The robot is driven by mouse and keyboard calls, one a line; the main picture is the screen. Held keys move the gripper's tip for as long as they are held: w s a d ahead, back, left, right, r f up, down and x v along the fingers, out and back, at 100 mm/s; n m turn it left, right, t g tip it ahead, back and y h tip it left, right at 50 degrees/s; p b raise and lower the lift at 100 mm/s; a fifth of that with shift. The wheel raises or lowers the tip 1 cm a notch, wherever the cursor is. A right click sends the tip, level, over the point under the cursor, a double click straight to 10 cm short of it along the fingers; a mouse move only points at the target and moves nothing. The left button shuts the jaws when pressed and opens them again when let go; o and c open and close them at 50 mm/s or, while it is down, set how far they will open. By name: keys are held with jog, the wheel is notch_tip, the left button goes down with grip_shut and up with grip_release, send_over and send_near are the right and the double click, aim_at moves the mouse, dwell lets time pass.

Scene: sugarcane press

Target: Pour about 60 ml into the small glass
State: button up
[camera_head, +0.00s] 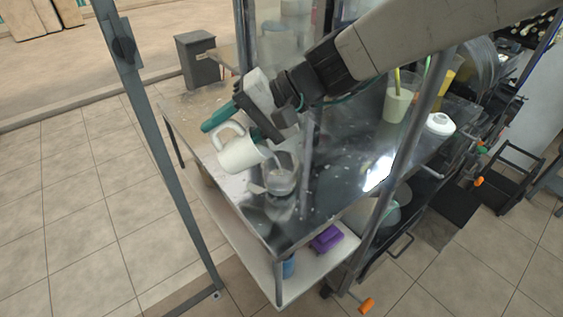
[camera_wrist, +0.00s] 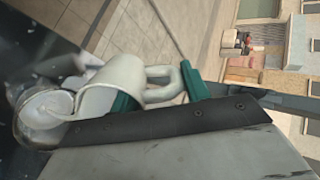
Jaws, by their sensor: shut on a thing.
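A white jug (camera_head: 240,154) with a handle is held tilted above the near left part of the metal table (camera_head: 330,185). My gripper (camera_head: 236,126), with green fingers, is shut on it at the handle. The jug also shows in the wrist view (camera_wrist: 112,84), its mouth pointing left toward a clear glass. The small glass (camera_head: 281,178) stands on the table just right of and below the jug's mouth; it also shows in the wrist view (camera_wrist: 38,112). Pale contents seem to show in the glass, but the level is hard to tell.
A taller cup with pale liquid and a straw (camera_head: 397,103) stands further back on the table. A white round lidded item (camera_head: 440,123) is near the right edge. Metal posts (camera_head: 405,125) rise at the table's front. A purple item (camera_head: 326,239) lies on the lower shelf.

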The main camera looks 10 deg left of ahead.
jog(key=shift+w+d+r+y, duration=0.1)
jog(key=shift+d+r+y, duration=0.2)
jog(key=shift+y, duration=0.2)
jog(key=shift+a, duration=0.1)
